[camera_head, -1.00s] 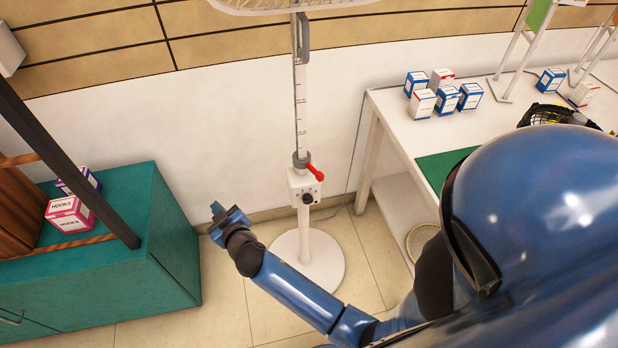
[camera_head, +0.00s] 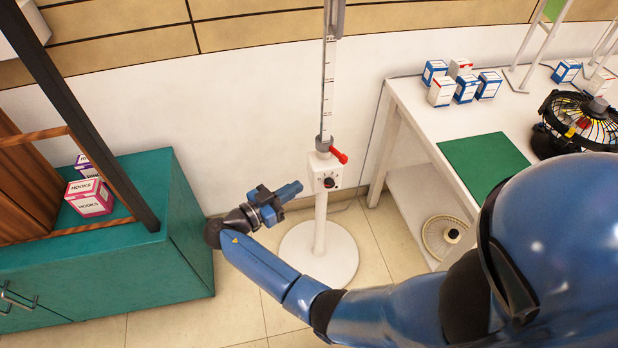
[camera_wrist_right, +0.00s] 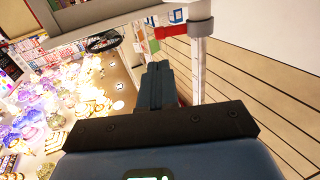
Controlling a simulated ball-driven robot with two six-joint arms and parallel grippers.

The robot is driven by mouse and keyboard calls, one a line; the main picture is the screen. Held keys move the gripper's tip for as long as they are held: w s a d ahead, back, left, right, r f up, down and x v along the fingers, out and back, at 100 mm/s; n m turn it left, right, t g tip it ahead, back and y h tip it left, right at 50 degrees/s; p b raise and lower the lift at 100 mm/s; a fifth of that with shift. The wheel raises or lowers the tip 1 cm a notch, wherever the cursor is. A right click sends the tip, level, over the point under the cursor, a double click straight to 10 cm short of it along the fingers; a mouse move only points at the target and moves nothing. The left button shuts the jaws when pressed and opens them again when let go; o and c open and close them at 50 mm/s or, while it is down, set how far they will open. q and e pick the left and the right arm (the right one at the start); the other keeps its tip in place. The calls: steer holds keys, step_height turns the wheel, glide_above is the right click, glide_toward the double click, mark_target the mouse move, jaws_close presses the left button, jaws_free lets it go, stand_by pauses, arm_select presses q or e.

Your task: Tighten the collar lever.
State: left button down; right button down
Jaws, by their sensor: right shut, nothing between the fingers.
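The red collar lever (camera_head: 339,156) sticks out to the right and slightly down from the grey collar (camera_head: 323,142) on the white stand pole. Below it sits a white box with a dark knob (camera_head: 328,182). My right gripper (camera_head: 297,188) is shut and empty, just left of the box and lower than the lever, apart from the lever. In the right wrist view the shut fingers (camera_wrist_right: 158,72) point up the picture, with the red lever (camera_wrist_right: 172,31) and grey collar (camera_wrist_right: 200,30) beyond them. My left gripper is not in view.
A teal cabinet (camera_head: 185,215) with a pink box (camera_head: 90,196) stands at the left. The stand's round base (camera_head: 345,265) is on the tiled floor.

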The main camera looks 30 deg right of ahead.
mark_target(342, 162)
steer(key=d, duration=0.4)
steer(key=w+d+p, duration=0.1)
steer(key=d, duration=0.3)
steer(key=w+d+p, duration=0.1)
steer(key=d, duration=0.4)
steer(key=shift+w, duration=0.25)
steer(key=shift+s+d+f+n+t, duration=0.15)
steer(key=shift+d+n+t, duration=0.2)
steer(key=shift+n+t, duration=0.25)
steer(key=shift+d+t+y+b, duration=0.25)
steer(key=shift+t+y+b, duration=0.05)
steer(key=shift+t+b, duration=0.1)
steer(key=shift+d+f+b, duration=0.1)
steer(key=shift+d+b, duration=0.1)
steer(key=shift+b, duration=0.3)
steer(key=shift+d+r, duration=0.15)
steer(key=shift+r, duration=0.05)
